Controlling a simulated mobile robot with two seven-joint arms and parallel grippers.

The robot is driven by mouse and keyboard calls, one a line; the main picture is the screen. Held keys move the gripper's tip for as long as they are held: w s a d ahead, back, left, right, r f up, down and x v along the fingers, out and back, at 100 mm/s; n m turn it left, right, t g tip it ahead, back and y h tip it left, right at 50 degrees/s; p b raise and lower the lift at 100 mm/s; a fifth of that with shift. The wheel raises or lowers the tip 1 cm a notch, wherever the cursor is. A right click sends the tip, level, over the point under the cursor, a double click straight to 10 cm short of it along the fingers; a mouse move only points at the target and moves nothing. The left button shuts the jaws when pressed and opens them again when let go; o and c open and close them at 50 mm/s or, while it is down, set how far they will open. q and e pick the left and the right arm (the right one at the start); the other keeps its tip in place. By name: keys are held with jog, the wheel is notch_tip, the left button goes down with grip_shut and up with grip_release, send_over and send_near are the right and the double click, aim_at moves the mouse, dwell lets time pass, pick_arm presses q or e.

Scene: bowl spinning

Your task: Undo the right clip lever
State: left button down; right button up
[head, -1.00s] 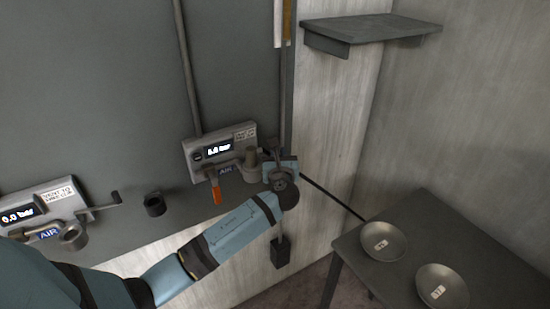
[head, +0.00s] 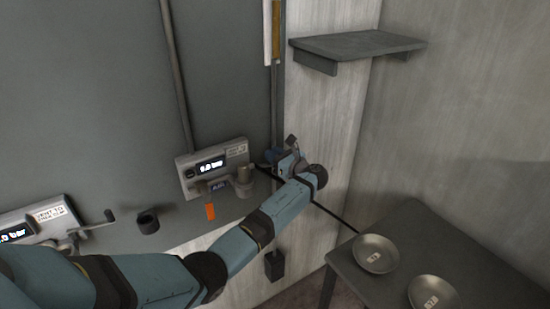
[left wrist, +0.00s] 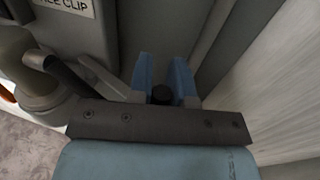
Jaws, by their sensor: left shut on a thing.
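The right clip unit (head: 212,168) is a grey box with a lit display and a label, mounted on the dark wall panel. A stout grey cylinder (head: 244,182) stands at its right end and also shows in the left wrist view (left wrist: 38,75). My left gripper (head: 281,157) is just right of this unit. In the left wrist view its blue fingers (left wrist: 162,78) are closed around a small dark round piece (left wrist: 162,95), apparently the end of the right clip lever. A grey lever arm (left wrist: 108,80) runs toward it. The joint between them is hidden. My right gripper is not in view.
A second unit (head: 35,222) with a crank-like lever (head: 97,223) is at far left. A dark table (head: 395,285) with two bowls (head: 376,253) stands at right, under a wall shelf (head: 358,45).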

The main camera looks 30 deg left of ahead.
pick_arm(q)
jog(key=shift+w+a+p, duration=0.3)
jog(key=shift+w+a, duration=0.2)
jog(key=shift+a, duration=0.4)
jog(key=shift+f, duration=0.1)
jog(key=c, duration=1.2)
grip_release()
jog(key=shift+a, duration=0.1)
jog(key=shift+o, duration=0.7)
jog(key=shift+s+a, duration=0.15)
jog(key=shift+s, duration=0.05)
jog(key=b+v, duration=0.2)
jog(key=v, duration=1.2)
jog(key=shift+w, duration=0.1)
